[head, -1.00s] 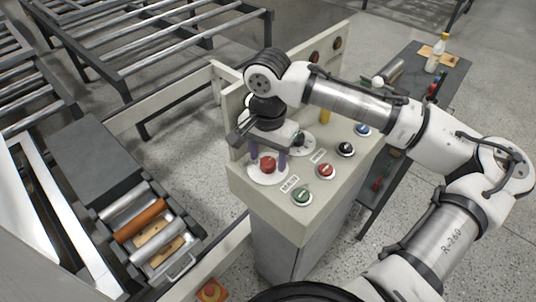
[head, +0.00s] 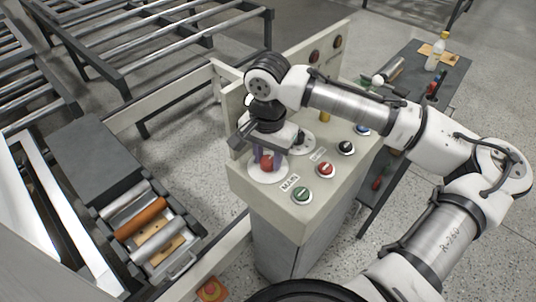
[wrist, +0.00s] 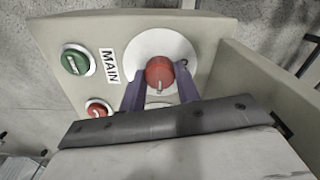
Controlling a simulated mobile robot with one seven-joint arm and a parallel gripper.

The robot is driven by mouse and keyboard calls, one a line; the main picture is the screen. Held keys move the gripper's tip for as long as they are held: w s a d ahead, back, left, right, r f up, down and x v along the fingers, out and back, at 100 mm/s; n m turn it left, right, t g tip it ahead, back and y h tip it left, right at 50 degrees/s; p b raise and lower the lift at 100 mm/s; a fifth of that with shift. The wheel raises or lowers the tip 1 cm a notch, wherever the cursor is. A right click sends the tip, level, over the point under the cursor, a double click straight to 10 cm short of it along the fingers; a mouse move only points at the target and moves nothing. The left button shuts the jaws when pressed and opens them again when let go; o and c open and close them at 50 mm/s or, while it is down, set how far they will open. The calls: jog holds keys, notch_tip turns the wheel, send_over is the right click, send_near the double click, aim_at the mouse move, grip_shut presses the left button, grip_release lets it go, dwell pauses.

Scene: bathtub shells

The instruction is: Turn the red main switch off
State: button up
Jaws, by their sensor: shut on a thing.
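The red main switch (head: 266,163) is a round red knob on a white round plate (head: 262,176) on the sloped top of the control console. In the wrist view the red knob (wrist: 159,73) shows a pale mark at its lower middle, and the label "MAIN" (wrist: 109,66) is beside its plate. My gripper (head: 268,160) points down over the plate. In the wrist view its two purple fingers (wrist: 160,84) are on either side of the knob, shut on it. The inner contact faces are partly hidden.
On the console are a green button (head: 302,196), a red button (head: 325,169), a black knob (head: 346,147) and a blue one (head: 362,129). A raised back panel (head: 318,60) stands close behind my gripper. A dark side table (head: 440,85) holds a bottle (head: 437,52).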

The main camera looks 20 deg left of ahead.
aim_at(267, 159)
jog(key=shift+r, duration=0.1)
jog(key=n+p, duration=0.1)
jog(key=n, duration=0.3)
jog(key=shift+p, duration=0.35)
jog(key=n+p, duration=0.1)
jog(key=n, duration=0.3)
jog(key=n+p, duration=0.1)
jog(key=n, duration=0.8)
jog(key=shift+n, duration=0.3)
jog(key=o, duration=1)
notch_tip(267, 159, up, 14)
jog(key=shift+f, duration=0.1)
